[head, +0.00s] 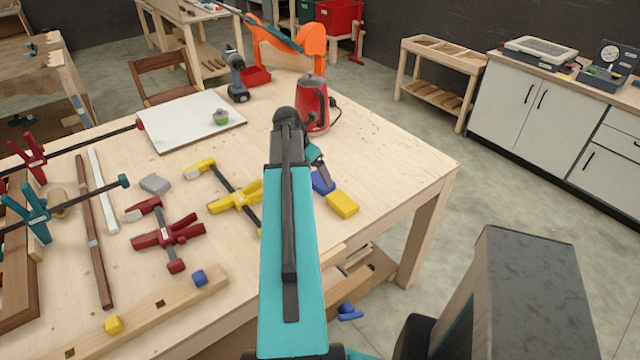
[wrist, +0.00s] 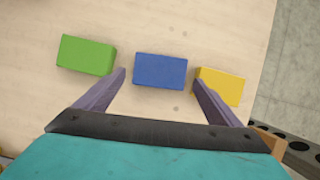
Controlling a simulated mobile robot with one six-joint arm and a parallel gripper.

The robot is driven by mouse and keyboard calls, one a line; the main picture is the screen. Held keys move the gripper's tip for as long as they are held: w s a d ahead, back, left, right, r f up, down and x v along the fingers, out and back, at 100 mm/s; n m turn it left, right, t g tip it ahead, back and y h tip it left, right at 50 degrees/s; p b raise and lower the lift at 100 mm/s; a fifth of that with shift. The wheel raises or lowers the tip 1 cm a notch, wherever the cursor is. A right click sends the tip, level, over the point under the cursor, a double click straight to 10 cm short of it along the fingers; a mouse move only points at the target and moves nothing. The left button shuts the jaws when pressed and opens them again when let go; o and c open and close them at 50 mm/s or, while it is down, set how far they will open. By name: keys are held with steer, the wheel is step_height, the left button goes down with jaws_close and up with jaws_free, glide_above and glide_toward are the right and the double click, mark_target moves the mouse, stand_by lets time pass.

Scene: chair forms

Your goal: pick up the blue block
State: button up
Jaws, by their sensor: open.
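The blue block (wrist: 160,69) lies on the light wooden table in the wrist view, between a green block (wrist: 86,55) and a yellow block (wrist: 221,86). In the head view the blue block (head: 322,183) is partly hidden by my arm, and the yellow block (head: 342,205) sits beside it; I cannot see the green block there. My gripper (wrist: 159,77) is open and empty. Its fingertips reach to either side of the blue block in the picture. I cannot tell the height of the fingers above the table.
A red kettle (head: 314,103) stands behind the blocks. A yellow clamp (head: 236,197) and a red clamp (head: 168,236) lie to the left. A white board (head: 190,122) lies at the back left. The table's right edge is near the yellow block, with open floor beyond.

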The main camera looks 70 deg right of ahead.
mark_target(320, 180)
steer(key=shift+p+x, duration=1.2)
steer(key=shift+x, duration=1.3)
steer(key=c, duration=1)
steer(key=shift+o, duration=0.2)
steer(key=shift+r, duration=0.2)
steer(key=shift+r+b, duration=0.9)
steer(key=shift+r, duration=0.35)
steer(key=shift+a+r, duration=0.15)
steer(key=shift+r, duration=0.15)
steer(key=s+a+b, duration=0.1)
steer(key=a, duration=0.2)
steer(key=s+a+b, duration=0.1)
steer(key=s+a, duration=0.1)
steer(key=a, duration=0.1)
steer(key=s+a+r+b, duration=0.1)
steer(key=a, duration=0.2)
steer(key=shift+s+a, duration=0.15)
steer(key=shift+s, duration=0.2)
steer(key=shift+f+b, duration=0.15)
steer(key=shift+b, duration=1.05)
